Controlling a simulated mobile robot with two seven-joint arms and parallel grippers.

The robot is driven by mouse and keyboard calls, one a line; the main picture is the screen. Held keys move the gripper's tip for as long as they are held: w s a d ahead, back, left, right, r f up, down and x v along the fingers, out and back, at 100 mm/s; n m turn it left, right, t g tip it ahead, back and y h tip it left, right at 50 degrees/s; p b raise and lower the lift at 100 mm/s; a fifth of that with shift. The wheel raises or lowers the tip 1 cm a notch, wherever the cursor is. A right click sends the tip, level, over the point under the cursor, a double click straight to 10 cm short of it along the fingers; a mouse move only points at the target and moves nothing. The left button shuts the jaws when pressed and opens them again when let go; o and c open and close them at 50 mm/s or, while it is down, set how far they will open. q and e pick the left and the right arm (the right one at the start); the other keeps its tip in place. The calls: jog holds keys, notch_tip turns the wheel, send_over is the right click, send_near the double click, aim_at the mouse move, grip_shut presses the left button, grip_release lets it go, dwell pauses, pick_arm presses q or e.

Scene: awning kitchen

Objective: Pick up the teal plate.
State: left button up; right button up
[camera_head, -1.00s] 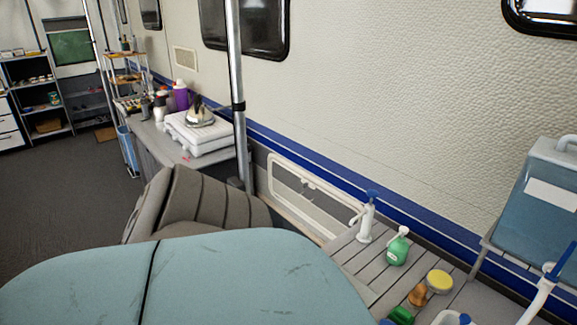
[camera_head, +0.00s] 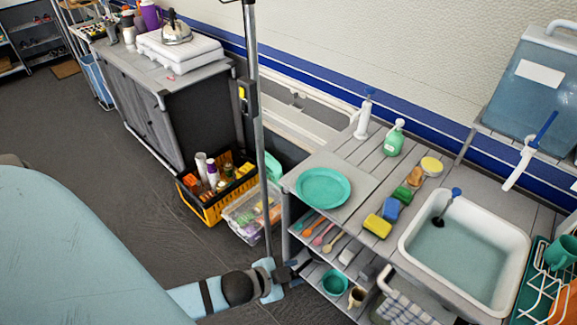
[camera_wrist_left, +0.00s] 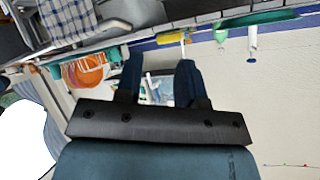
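The teal plate (camera_head: 323,187) lies flat on the left end of the grey slatted counter, with nothing on it. In the left wrist view a thin teal edge (camera_wrist_left: 270,17) at the upper right looks like the same plate seen edge-on. My left gripper (camera_head: 292,268) is low in front of the counter's left end, below and apart from the plate. In the left wrist view its two dark fingers (camera_wrist_left: 158,80) stand apart with nothing held between them. My right gripper is not in view.
A sink (camera_head: 465,245), sponges (camera_head: 377,226) and a green bottle (camera_head: 394,139) are right of the plate. A metal pole (camera_head: 258,120) stands left of the counter, near an orange crate (camera_head: 215,195) and a clear bin (camera_head: 247,212). Shelves below hold a teal bowl (camera_head: 334,283).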

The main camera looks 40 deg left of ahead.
pick_arm(q)
jog(key=w+a+r+m+b, duration=0.2)
jog(key=w+a+m+b, duration=0.1)
jog(key=w+a+m, duration=0.4)
jog(key=w+a+r+m+b, duration=0.25)
jog(key=a+m, duration=0.25)
jog(key=a, duration=0.5)
jog(key=p+x, duration=0.1)
jog(key=x, duration=1.3)
jog(key=shift+w+a+r+t+y, duration=0.3)
jog(key=shift+w+a+y, duration=0.05)
jog(key=shift+a+y, duration=0.05)
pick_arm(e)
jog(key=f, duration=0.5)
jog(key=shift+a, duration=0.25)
pick_arm(q)
jog(key=shift+c, duration=0.2)
grip_shut()
